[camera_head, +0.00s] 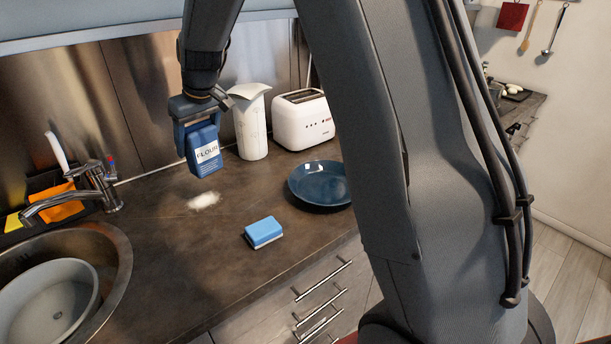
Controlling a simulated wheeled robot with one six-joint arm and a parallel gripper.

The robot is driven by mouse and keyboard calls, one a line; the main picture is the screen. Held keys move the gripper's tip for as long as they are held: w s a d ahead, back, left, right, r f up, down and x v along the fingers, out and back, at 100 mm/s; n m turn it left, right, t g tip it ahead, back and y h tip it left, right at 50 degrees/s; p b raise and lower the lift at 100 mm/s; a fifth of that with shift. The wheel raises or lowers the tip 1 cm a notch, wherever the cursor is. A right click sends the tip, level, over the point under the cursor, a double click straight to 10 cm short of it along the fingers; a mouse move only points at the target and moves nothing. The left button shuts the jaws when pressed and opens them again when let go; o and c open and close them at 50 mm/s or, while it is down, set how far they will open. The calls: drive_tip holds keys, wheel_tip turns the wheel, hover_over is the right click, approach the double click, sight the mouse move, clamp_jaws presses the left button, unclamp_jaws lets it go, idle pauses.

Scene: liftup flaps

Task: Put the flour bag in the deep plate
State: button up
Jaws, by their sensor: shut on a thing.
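The flour bag (205,152) is blue with a white label reading FLOUR. My gripper (198,128) points down and is shut on the bag's upper part. It holds the bag roughly upright and slightly tilted, apparently above the counter at the left of the picture. The deep plate (318,184) is dark blue and round. It rests on the counter to the right of the bag and looks empty. My arm hides the plate's right edge.
A blue sponge (264,232) and a patch of white powder (204,201) lie on the counter (165,260). A paper towel roll (252,125) and a white toaster (303,120) stand behind. The sink (105,270) with a tap (98,185) is at left.

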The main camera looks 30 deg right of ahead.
drive_tip(key=s+d+m+h, duration=0.15)
drive_tip(key=s+d, duration=0.25)
drive_tip(key=d, duration=0.6)
drive_tip(key=s+d+r+m+b, duration=0.1)
drive_tip(key=s+d+m, duration=0.2)
drive_tip(key=d, duration=0.8)
drive_tip(key=s+d+m+h, duration=0.15)
drive_tip(key=s+d, duration=0.25)
drive_tip(key=d, duration=0.6)
drive_tip(key=shift+m+t, duration=0.3)
drive_tip(key=shift+m, duration=0.2)
drive_tip(key=shift+s+d+f+p, duration=0.15)
drive_tip(key=shift+f+p, duration=0.15)
drive_tip(key=shift+f, duration=1.35)
drive_tip(key=shift+d+f+p, duration=0.2)
drive_tip(key=shift+f+p, duration=0.05)
drive_tip(key=shift+f, duration=1.35)
drive_tip(key=shift+s+d+f+p, duration=0.15)
drive_tip(key=shift+f+p, duration=0.15)
drive_tip(key=shift+f, duration=1.35)
drive_tip(key=shift+w, duration=0.1)
drive_tip(key=shift+f, duration=0.2)
drive_tip(key=o, duration=1.5)
drive_tip(key=shift+c, duration=0.2)
drive_tip(key=shift+r, duration=0.15)
